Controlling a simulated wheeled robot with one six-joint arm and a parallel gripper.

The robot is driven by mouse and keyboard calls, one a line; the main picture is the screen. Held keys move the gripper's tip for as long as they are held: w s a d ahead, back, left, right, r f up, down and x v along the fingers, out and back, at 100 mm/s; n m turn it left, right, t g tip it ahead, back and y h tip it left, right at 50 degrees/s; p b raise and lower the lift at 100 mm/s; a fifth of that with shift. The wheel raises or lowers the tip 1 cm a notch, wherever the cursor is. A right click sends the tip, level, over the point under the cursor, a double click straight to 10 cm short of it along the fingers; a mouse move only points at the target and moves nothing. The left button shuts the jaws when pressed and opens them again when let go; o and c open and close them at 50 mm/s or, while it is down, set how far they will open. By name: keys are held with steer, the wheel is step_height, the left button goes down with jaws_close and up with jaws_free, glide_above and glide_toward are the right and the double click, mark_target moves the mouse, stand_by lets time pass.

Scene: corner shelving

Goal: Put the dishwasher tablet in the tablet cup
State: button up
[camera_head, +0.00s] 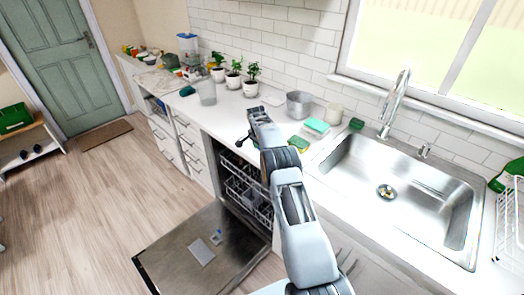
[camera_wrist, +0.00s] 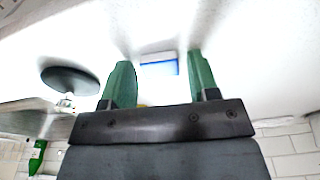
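A small white and blue dishwasher tablet (camera_wrist: 159,64) lies on the white counter in the wrist view. It is between the tips of the two green fingers of my gripper (camera_wrist: 160,60), with a gap on both sides. My gripper is open and empty. I cannot tell how far above the counter the fingers are. In the head view my arm hides the tablet. The open dishwasher door (camera_head: 175,257) lies low, with a pale rectangular panel (camera_head: 202,251) and a small blue-and-white fitting (camera_head: 216,237) on it. I cannot tell which of these is the tablet cup.
A dishwasher rack (camera_head: 240,190) shows behind my arm. Sponges (camera_head: 298,143), a metal pot (camera_head: 299,104) and the sink (camera_head: 390,190) are to the right. Potted plants (camera_head: 250,82) stand farther back. A dark disc (camera_wrist: 70,79) is left of the fingers in the wrist view.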

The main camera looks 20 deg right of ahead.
steer(key=c, duration=0.8)
